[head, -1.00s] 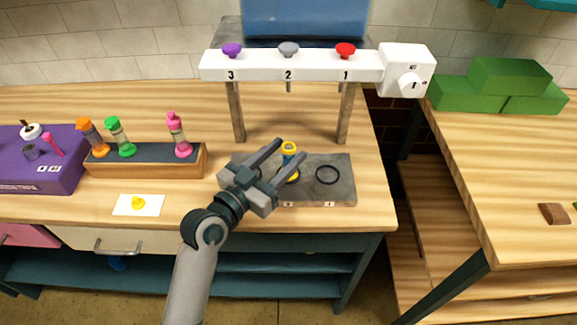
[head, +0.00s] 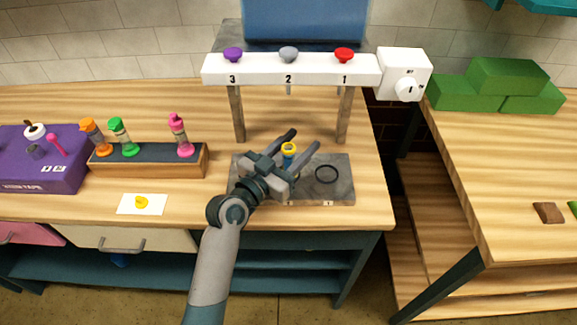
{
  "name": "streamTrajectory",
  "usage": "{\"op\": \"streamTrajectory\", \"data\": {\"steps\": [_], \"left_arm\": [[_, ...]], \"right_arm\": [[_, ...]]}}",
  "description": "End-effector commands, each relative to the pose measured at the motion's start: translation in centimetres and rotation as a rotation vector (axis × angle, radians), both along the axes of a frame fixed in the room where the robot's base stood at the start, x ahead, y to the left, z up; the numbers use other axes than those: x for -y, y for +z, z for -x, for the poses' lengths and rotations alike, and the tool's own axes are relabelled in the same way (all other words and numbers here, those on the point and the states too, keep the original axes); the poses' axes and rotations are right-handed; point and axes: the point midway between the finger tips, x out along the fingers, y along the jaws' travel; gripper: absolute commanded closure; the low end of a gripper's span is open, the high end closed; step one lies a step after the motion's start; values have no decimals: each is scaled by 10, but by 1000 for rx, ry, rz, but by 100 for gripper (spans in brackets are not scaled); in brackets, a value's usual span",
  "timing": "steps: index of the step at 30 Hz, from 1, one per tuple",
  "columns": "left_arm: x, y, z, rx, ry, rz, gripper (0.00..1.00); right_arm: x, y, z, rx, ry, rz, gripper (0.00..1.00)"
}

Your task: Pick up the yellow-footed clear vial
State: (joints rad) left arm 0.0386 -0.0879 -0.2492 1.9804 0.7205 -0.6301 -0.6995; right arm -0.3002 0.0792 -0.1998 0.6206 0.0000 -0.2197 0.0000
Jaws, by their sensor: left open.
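The yellow-footed clear vial (head: 289,150) stands on the grey slab below the dispenser frame. Its yellow ring end shows on top with a bluish part below, and its lower part is hidden by my gripper. My left gripper (head: 303,141) is open, with its two fingers pointing away from me, one on each side of the vial as seen from here. I cannot tell whether either finger touches it. My right gripper is not in view.
The grey slab (head: 340,190) has a black ring (head: 326,174) right of the vial. The white dispenser bar (head: 260,70) stands over it on posts. A wooden rack (head: 150,165) with orange, green and pink vials and a yellow-marked card (head: 142,204) are left.

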Motion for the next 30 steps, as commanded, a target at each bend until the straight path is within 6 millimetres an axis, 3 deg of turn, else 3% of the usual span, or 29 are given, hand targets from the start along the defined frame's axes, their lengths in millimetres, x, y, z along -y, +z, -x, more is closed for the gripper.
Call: {"op": "streamTrajectory", "data": {"steps": [5,9,11,23,30], "left_arm": [[0,0,0,0,0,0,55],[0,0,0,0,0,0,88],[0,0,0,0,0,0,100],[0,2,0,2,0,1,100],[0,14,0,2,0,2,100]], "right_arm": [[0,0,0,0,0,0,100],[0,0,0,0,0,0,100],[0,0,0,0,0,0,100],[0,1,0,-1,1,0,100],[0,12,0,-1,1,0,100]]}}
